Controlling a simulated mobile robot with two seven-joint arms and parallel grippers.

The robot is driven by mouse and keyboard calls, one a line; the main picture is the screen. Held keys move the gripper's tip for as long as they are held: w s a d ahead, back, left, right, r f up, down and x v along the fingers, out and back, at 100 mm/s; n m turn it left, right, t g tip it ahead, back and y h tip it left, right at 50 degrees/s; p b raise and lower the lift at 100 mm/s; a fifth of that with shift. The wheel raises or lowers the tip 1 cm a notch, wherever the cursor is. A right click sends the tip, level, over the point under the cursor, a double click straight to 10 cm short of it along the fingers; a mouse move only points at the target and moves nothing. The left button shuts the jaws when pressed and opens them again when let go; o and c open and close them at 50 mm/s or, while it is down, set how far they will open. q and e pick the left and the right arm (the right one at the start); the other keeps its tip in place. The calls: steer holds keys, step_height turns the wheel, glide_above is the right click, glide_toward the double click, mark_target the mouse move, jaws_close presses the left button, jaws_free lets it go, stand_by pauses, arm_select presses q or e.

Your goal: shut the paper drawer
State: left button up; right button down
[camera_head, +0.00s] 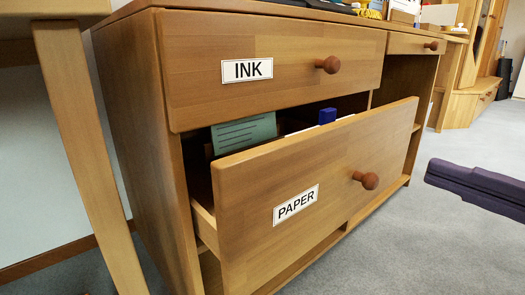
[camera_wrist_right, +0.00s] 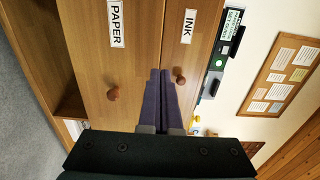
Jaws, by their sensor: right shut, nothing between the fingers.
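The paper drawer (camera_head: 310,190) is pulled out below the ink drawer, its front standing out from the wooden desk. It has a white PAPER label (camera_head: 296,204) and a round brown knob (camera_head: 367,180). My right gripper (camera_head: 430,170) is at the right, with its dark purple fingers shut and empty. It is apart from the drawer, to the right of the knob. In the right wrist view the paper drawer (camera_wrist_right: 100,60) fills the left middle, with the shut fingers (camera_wrist_right: 160,75) pointing towards the desk front. My left gripper does not show.
The ink drawer (camera_head: 270,62) above looks shut. A green card (camera_head: 244,133) and a blue item (camera_head: 327,116) show inside the open drawer. A pale wooden leg (camera_head: 90,150) stands at the left. The grey carpet (camera_head: 430,245) at the right is clear.

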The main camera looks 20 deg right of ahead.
mark_target(320, 133)
steer(key=x, duration=1.3)
steer(key=shift+a+r+p, duration=0.1)
steer(key=shift+p, duration=0.25)
